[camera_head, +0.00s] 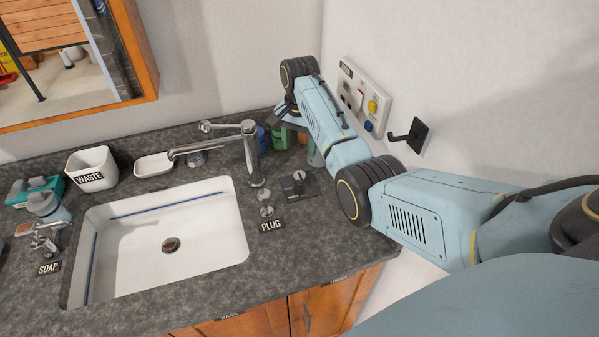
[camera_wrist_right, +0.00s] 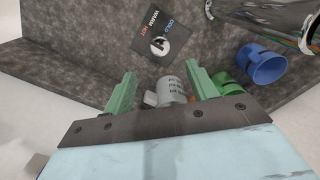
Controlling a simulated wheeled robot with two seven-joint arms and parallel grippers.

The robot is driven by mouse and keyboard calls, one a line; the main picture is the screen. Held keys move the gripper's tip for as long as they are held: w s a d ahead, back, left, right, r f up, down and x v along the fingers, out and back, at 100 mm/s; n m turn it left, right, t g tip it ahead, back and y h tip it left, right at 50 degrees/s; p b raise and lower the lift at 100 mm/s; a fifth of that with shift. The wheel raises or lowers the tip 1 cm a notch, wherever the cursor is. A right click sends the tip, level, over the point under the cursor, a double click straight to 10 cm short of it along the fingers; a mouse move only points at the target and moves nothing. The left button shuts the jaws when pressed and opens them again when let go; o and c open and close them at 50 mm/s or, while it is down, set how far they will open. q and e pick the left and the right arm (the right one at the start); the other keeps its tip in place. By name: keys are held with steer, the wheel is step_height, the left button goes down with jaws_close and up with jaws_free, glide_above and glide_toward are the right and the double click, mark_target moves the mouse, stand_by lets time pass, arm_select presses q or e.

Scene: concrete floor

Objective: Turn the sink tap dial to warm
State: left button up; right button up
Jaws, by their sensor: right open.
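In the right wrist view the dial (camera_wrist_right: 159,44) has a light pointer and labels reading WARM, HOT and COLD. The exact pointer setting is hard to read. My right gripper (camera_head: 285,118) is above the counter's back edge, behind the dial, with its fingers largely hidden. In the wrist view its green fingers (camera_wrist_right: 160,78) are spread and empty, with the dial beyond the tips and apart from them. My left gripper is not in view.
A white sink (camera_head: 205,245) is set in the dark counter. Blue (camera_wrist_right: 263,66) and green (camera_wrist_right: 229,88) cups and a printed pale container (camera_wrist_right: 171,88) stand near my right gripper. A wall panel (camera_head: 376,88) and black hook (camera_head: 410,135) are close to my right arm.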

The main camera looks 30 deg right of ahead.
mark_target(300, 174)
step_height(300, 174, down, 11)
steer(key=shift+r+b, duration=0.1)
steer(key=shift+b, duration=0.5)
steer(key=c, duration=1)
